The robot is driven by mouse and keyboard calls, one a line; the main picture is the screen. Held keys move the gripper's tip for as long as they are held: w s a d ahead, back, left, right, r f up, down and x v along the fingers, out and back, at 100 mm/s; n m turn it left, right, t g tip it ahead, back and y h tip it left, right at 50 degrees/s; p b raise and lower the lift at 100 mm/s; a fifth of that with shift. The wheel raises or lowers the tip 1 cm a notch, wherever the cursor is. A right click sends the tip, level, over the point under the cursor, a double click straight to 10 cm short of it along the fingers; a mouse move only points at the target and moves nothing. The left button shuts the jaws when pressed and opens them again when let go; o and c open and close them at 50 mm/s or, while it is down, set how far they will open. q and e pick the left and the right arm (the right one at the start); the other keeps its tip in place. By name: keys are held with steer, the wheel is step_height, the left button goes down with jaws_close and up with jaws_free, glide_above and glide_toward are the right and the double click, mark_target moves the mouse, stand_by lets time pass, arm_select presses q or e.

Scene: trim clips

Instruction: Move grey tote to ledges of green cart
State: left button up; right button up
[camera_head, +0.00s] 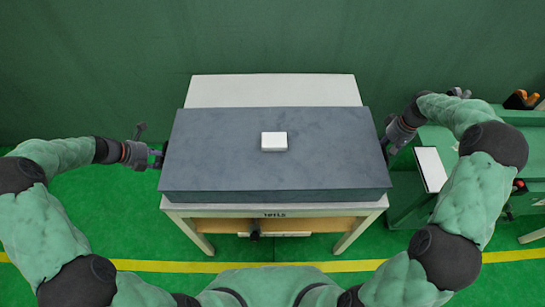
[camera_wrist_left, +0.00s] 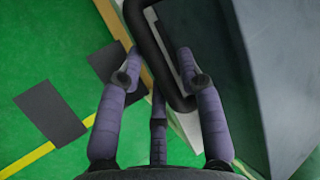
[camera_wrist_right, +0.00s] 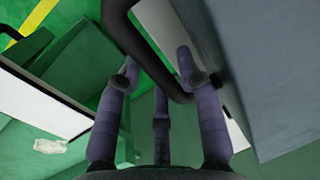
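The grey tote (camera_head: 215,170) is a wide, flat-topped box on a white table, with a small white block (camera_head: 274,141) on its top. My left gripper (camera_head: 158,157) is at the tote's left side. In the left wrist view a black handle (camera_wrist_left: 160,60) runs between its open fingers (camera_wrist_left: 157,58). My right gripper (camera_head: 386,147) is at the tote's right side. In the right wrist view another black handle (camera_wrist_right: 150,62) runs between its open fingers (camera_wrist_right: 157,60). Gaps show beside both handles. The green cart (camera_head: 405,192) stands at the right, partly hidden by my right arm.
The white table (camera_head: 270,90) shows behind the tote and has a shelf below. A white panel (camera_head: 431,168) lies on the cart's near left part. Orange-and-black items (camera_head: 520,99) are at the far right. Green floor with a yellow line (camera_head: 150,266) lies in front.

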steer(key=shift+f, duration=0.1)
arm_select(q)
jaws_close()
arm_select(e)
jaws_close()
arm_select(q)
steer(key=shift+r, duration=0.2)
arm_select(e)
steer(key=shift+r, duration=0.3)
